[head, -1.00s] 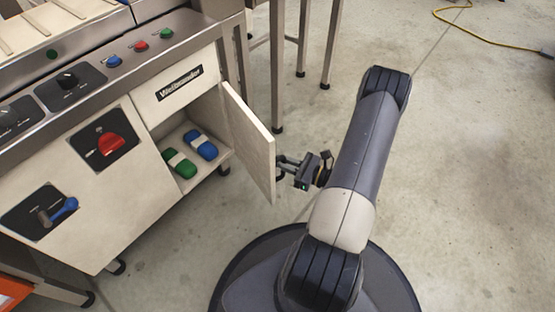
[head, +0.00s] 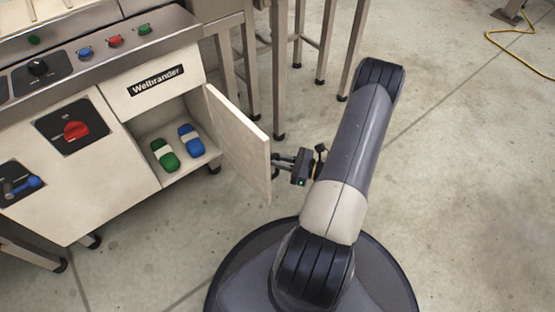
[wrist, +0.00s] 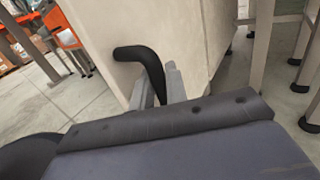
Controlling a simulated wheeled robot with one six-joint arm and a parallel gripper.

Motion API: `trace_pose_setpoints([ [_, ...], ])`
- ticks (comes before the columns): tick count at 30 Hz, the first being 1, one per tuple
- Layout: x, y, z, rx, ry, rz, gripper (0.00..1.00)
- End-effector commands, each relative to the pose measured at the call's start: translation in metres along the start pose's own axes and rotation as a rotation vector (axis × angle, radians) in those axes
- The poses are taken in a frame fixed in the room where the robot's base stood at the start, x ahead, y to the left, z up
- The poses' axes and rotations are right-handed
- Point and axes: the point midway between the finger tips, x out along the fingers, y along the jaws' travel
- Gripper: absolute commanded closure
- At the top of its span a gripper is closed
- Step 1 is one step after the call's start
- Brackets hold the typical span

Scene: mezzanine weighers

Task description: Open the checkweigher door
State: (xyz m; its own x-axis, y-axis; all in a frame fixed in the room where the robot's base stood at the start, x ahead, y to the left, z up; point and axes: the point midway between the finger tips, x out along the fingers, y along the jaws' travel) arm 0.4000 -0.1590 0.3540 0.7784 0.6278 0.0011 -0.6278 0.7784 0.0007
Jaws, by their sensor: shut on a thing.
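The checkweigher door (head: 238,143) is a cream panel standing well open, swung out to the right of its compartment in the head view. Its outer face (wrist: 165,28) fills the upper middle of the wrist view, with a black bent handle (wrist: 148,62) on it. My gripper (head: 281,163) is at the door's free edge, on its outer side. In the wrist view my grey fingers (wrist: 157,88) are shut on the handle's lower part. Inside the open compartment a green-and-white item (head: 165,155) and a blue-and-white item (head: 191,141) lie on the floor of the compartment.
The checkweigher's front has a red rotary switch (head: 76,130) and a blue-handled lever (head: 22,186). Metal legs (head: 277,80) stand behind the door. A yellow cable (head: 490,38) lies at the far right. The floor right of my arm is clear.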

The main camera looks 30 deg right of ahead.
Motion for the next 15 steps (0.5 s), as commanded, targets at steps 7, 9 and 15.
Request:
trace_pose_setpoints([
  [7, 0.0014, -0.0015, 0.0009, -0.004, -0.001, 0.000, 1.00],
  [9, 0.0014, -0.0016, 0.0009, -0.004, -0.001, 0.000, 1.00],
  [15, 0.0012, -0.0013, 0.0008, -0.003, 0.000, 0.000, 0.74],
])
